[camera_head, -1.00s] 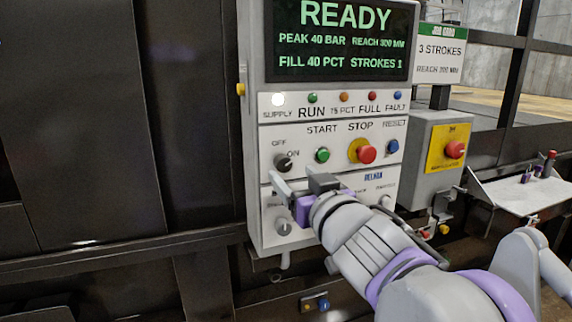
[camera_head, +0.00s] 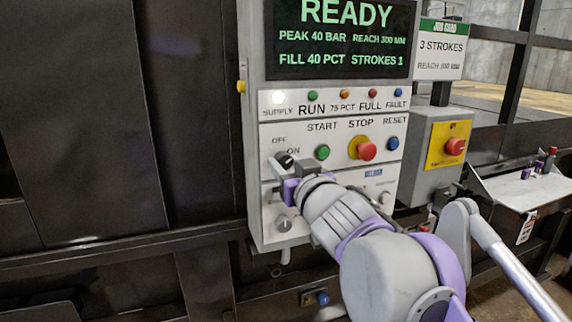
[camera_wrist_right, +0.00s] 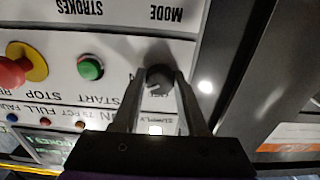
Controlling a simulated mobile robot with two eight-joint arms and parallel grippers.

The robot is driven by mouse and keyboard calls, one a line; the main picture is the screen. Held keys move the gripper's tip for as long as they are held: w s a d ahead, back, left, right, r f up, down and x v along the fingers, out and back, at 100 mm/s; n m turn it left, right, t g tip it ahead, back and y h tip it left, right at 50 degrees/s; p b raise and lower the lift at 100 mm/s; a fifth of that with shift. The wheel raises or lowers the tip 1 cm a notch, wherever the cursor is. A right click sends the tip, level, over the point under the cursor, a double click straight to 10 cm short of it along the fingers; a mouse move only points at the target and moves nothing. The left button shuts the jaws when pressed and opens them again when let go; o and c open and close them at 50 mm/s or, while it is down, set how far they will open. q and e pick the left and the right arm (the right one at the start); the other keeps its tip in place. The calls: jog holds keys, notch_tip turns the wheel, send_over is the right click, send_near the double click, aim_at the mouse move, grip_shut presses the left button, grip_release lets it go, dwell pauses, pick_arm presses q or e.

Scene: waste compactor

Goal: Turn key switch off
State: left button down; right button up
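The key switch (camera_head: 284,160) is a small dark round knob beside the OFF and ON labels, on the left of the white control panel. My right gripper (camera_head: 278,168) is at the switch and partly covers it. In the right wrist view the dark knob (camera_wrist_right: 158,78) sits between the two fingertips, one on each side. The fingers are apart, and I cannot tell whether they touch the knob. Part of the ON/OFF lettering is hidden in the wrist view. My left gripper is not in view.
Right of the switch are the green START button (camera_head: 322,152), red STOP button (camera_head: 366,150) and blue RESET button (camera_head: 393,144). A lower knob (camera_head: 284,226) is below my gripper. The display (camera_head: 340,40) reads READY. A grey box with a red button (camera_head: 455,147) stands right.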

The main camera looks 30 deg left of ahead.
grip_shut()
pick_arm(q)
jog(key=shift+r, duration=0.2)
pick_arm(e)
jog(key=n+p, duration=0.3)
jog(key=n, duration=0.2)
jog(key=shift+r+n, duration=0.15)
jog(key=shift+n, duration=0.15)
jog(key=n+p, duration=0.2)
jog(key=n, duration=0.2)
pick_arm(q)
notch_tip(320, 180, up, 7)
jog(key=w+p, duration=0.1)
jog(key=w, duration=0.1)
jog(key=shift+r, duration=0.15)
pick_arm(e)
jog(key=shift+n, duration=1.1)
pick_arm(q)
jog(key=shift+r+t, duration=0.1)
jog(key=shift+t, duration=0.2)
pick_arm(e)
jog(key=o, duration=0.8)
grip_release()
